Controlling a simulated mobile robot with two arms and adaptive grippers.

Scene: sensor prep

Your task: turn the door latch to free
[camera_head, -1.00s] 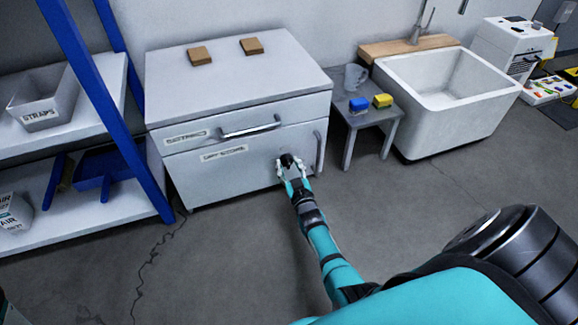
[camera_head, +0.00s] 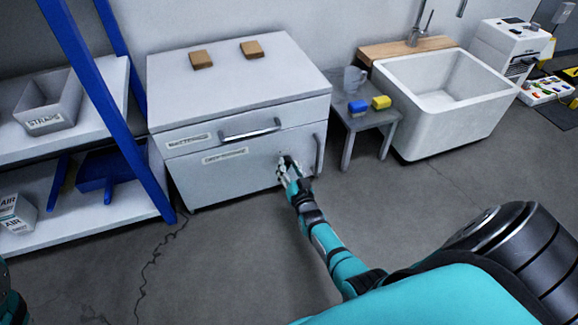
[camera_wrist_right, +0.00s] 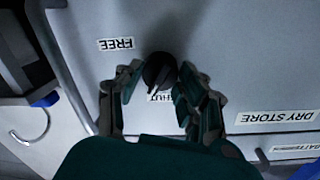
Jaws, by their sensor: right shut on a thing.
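The door latch is a small black knob (camera_wrist_right: 158,71) on the white cabinet door (camera_head: 235,172). In the head view the knob is mostly hidden by my right gripper (camera_head: 289,168). In the right wrist view, that gripper's fingers (camera_wrist_right: 160,82) are on either side of the knob and shut on it. A FREE label (camera_wrist_right: 116,44) appears upside down to the knob's upper left. A second label (camera_wrist_right: 163,97), partly hidden, reads "HUT" just below the knob. Which label the knob points to is not clear. My left gripper is out of view.
The door has a vertical handle (camera_head: 319,154) just right of the latch; a drawer handle (camera_head: 250,132) is above. A small side table (camera_head: 369,124) and a sink (camera_head: 440,110) stand to the right, a shelf rack (camera_head: 95,215) to the left. Floor in front is clear.

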